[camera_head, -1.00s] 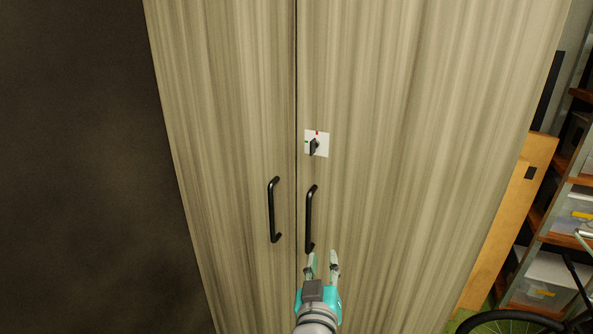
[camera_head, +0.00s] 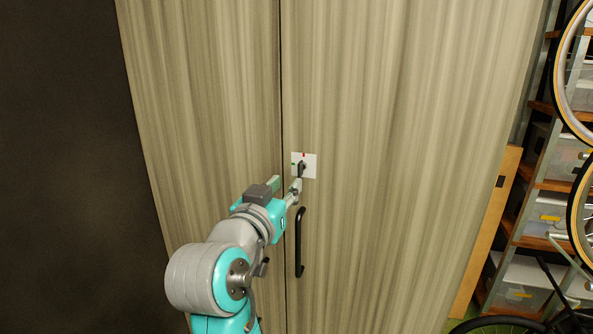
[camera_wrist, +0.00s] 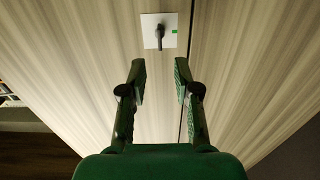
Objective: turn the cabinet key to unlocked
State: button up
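The cabinet key (camera_head: 301,171) is a small dark key on a white square plate (camera_head: 312,166) on the right cabinet door. The plate has a red mark at its top and a green mark at its left. The key stands upright, roughly in line with the red mark. In the wrist view the key (camera_wrist: 160,37) and plate (camera_wrist: 148,22) are beyond the fingertips, and the green mark is at the right. My gripper (camera_head: 286,185) is just below and left of the key in the head view. In the wrist view my gripper (camera_wrist: 160,76) is open, with nothing between its fingers.
A black handle (camera_head: 299,242) is on the right door (camera_head: 390,150), below the plate. The left door (camera_head: 215,90) meets it at a narrow seam; its handle is hidden behind my arm. Shelves with bins (camera_head: 541,221) and bicycle wheels stand at the right.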

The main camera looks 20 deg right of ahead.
aim_at(299, 170)
jog(key=x, duration=0.8)
jog(key=shift+w+d, duration=0.2)
jog(key=shift+w, duration=0.05)
grip_shut()
